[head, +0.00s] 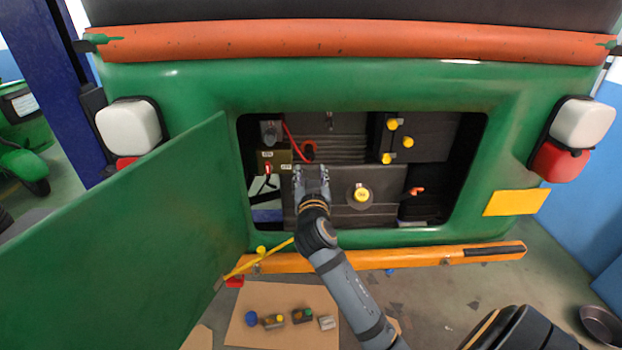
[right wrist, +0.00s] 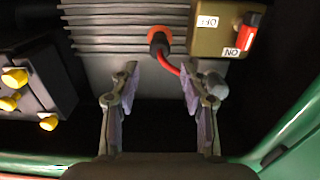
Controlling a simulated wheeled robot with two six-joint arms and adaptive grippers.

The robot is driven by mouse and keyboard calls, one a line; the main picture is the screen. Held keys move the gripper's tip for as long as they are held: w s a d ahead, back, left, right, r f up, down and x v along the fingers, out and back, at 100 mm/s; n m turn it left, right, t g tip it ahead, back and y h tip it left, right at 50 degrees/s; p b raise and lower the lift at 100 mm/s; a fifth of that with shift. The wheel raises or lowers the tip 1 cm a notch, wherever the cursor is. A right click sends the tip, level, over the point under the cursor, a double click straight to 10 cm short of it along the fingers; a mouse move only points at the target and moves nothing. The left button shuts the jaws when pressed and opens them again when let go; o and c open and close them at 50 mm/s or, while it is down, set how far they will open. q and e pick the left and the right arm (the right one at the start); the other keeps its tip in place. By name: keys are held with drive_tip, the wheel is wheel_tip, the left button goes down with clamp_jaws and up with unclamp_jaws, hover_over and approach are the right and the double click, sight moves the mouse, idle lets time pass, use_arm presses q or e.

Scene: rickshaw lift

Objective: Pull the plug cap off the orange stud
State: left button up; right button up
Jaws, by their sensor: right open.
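The orange stud (right wrist: 164,34) stands out as an orange ring around a dark plug cap (right wrist: 158,45) on the ribbed grey housing, with a red cable running from the cap. In the head view the orange stud (head: 309,147) shows just above my right gripper (head: 311,172). My right gripper is open and empty. In the right wrist view its fingertips (right wrist: 158,75) lie apart on either side of the line to the cap, which appears beyond them. The red cable passes close to one fingertip. My left gripper is not in view.
An olive switch box (head: 274,160) with ON and OFF labels sits beside the stud. Yellow caps (head: 392,124) stand on a dark block to the right. A yellow cap (head: 362,194) sits on the lower housing. The bay rim and open green door (head: 130,240) bound the space.

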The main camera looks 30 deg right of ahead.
sight(310, 158)
drive_tip(key=b+x, duration=0.1)
drive_tip(key=x, duration=0.6)
drive_tip(key=shift+w+d, duration=0.15)
drive_tip(key=shift+w, duration=0.05)
drive_tip(key=c, duration=0.9)
drive_tip(key=shift+c, duration=0.2)
drive_tip(key=shift+v, duration=2.1)
